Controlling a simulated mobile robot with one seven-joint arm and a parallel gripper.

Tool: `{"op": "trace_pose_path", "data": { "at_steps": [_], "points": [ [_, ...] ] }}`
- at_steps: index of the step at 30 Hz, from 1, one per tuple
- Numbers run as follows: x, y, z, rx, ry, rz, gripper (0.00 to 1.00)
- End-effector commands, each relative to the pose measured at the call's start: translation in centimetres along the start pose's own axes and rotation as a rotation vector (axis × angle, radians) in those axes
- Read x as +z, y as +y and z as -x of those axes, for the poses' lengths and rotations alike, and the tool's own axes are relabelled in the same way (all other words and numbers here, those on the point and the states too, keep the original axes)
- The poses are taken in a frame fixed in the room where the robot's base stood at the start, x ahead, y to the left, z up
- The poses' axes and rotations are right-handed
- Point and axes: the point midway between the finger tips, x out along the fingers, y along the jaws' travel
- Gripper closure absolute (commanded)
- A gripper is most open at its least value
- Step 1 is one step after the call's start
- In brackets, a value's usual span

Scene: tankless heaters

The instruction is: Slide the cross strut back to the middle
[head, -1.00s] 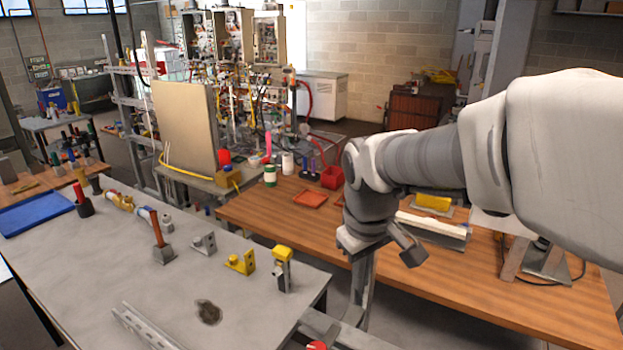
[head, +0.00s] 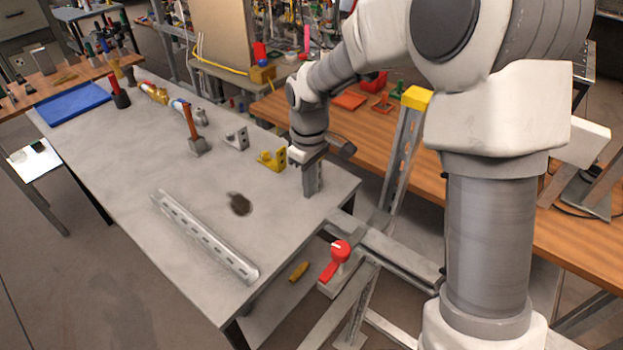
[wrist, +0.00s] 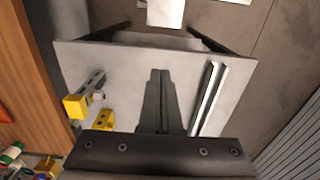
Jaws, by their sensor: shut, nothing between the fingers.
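A pale slotted metal strut (head: 205,237) lies slantwise on the grey table (head: 150,160), near its front edge. It also shows in the wrist view (wrist: 208,98), to the right of my fingers. A metal frame with a rail (head: 385,245) stands beside the table; I cannot tell which of these is the cross strut. In the wrist view my gripper (wrist: 160,75) is shut and empty, apart from the strut. The fingertips are not clear in the head view.
A red-handled part (head: 337,262) and a yellow-capped upright (head: 405,140) stand at the frame. A wooden bench (head: 440,180) is behind. The table's left middle is clear.

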Motion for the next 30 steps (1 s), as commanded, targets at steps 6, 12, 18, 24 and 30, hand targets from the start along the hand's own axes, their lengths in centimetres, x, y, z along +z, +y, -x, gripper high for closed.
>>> {"op": "trace_pose_path", "data": {
  "at_steps": [6,12,18,24,30],
  "points": [
    [0.1,0.0,-4.9,-0.003,-0.004,-0.001,1.00],
    [2.2,0.0,-5.8,0.000,-0.001,-0.004,1.00],
    [3.8,0.0,-5.9,0.000,0.000,-0.002,1.00],
    [4.1,0.0,-6.0,0.001,0.001,-0.002,1.00],
    [4.1,0.0,-6.0,0.001,0.000,-0.002,1.00]
  ]
}}
